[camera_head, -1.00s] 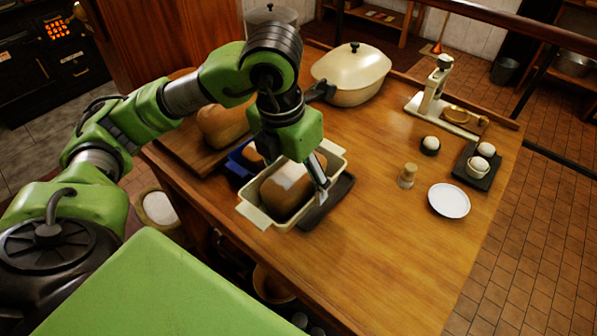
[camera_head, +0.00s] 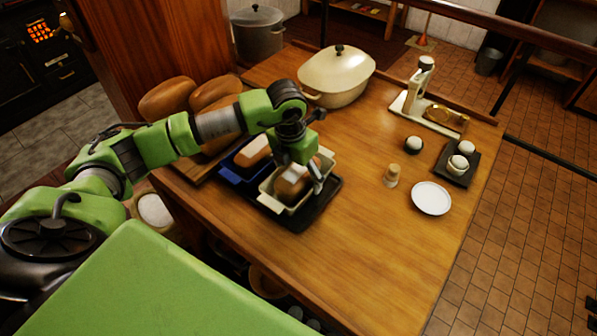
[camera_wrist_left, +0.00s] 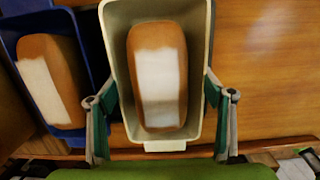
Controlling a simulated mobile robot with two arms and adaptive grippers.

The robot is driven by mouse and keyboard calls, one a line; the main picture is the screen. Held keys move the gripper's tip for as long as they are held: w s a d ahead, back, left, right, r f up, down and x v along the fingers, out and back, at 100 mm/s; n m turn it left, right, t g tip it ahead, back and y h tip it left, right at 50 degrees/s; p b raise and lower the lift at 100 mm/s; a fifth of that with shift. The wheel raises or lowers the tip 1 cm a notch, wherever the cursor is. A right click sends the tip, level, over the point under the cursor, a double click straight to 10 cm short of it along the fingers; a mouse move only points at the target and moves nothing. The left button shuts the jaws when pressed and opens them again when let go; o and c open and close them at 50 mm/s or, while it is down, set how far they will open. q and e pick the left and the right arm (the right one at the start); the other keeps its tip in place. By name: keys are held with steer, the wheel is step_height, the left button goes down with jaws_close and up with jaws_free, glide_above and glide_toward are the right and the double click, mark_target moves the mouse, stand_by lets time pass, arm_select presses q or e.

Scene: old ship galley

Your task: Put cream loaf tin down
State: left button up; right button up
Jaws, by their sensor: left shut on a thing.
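The cream loaf tin (camera_head: 272,202) holds a brown loaf with a white patch on top. In the head view it is at or just above the dark tray (camera_head: 322,203), to the right of the blue loaf tin (camera_head: 228,173); I cannot tell whether its base touches the tray. My left gripper (camera_head: 302,183) reaches down over it and is shut on it. In the left wrist view, the fingers sit at both sides of the cream tin (camera_wrist_left: 165,146), and the blue tin (camera_wrist_left: 88,141) with its loaf is at left. My right gripper is not in view.
Large loaves (camera_head: 167,98) stand on a board at the table's left. A cream lidded pot (camera_head: 338,80) is behind. To the right are a cork-like stopper (camera_head: 391,176), a white plate (camera_head: 431,198), a scale (camera_head: 425,95) and white round items. The front-right tabletop is clear.

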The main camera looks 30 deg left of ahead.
arm_select(q)
steer(key=shift+f, duration=0.3)
steer(key=shift+f, duration=0.15)
steer(key=o, duration=1.3)
steer(key=r+b, duration=0.1)
steer(key=r, duration=0.2)
steer(key=s+r+b, duration=0.1)
steer(key=r, duration=0.3)
steer(key=r+b, duration=0.1)
steer(key=r, duration=0.3)
steer(key=shift+s+a, duration=0.1)
steer(key=shift+s, duration=0.2)
steer(key=shift+s+r, duration=0.15)
steer(key=shift+r, duration=0.4)
